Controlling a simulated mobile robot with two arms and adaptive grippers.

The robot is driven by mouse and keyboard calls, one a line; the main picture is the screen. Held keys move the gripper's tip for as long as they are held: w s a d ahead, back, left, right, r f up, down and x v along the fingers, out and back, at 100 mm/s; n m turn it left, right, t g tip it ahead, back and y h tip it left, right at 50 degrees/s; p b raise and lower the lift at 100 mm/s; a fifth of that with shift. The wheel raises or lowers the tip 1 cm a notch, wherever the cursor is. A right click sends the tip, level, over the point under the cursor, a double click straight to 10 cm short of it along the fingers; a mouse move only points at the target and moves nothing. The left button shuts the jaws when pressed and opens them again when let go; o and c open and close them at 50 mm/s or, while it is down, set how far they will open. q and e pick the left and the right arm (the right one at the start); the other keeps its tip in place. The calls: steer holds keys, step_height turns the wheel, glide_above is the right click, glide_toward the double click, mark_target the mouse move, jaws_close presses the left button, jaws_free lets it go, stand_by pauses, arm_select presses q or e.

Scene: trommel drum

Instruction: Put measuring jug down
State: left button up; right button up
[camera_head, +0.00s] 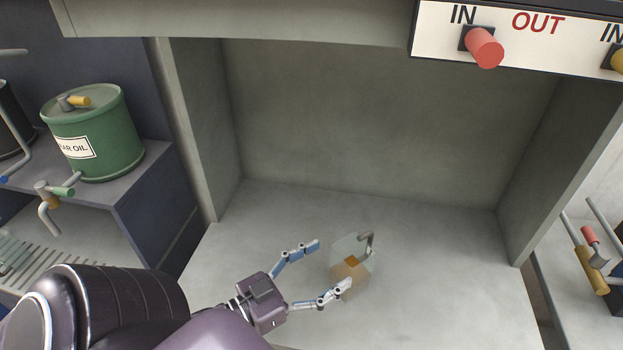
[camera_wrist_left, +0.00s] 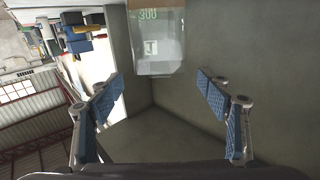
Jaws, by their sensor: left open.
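The measuring jug (camera_head: 352,272) is a see-through vessel with a grey handle and a brownish lower part. It stands on the grey floor of the recess in the head view. It also shows at the top of the left wrist view (camera_wrist_left: 157,45), with green markings on its side. My left gripper (camera_head: 333,266) is open and empty. Its fingers are spread just left of the jug, with one fingertip overlapping the jug's lower edge in the head view. In the wrist view the jug lies beyond the fingertips, apart from them. My right gripper is not in view.
The recess floor (camera_head: 430,265) is clear around the jug, with walls at the left, back and right. A green oil drum (camera_head: 95,135) with a tap stands on a shelf at the left. A red knob (camera_head: 484,47) sticks out of the panel at the upper right.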

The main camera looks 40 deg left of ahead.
arm_select(q)
steer(key=shift+v, duration=1.7)
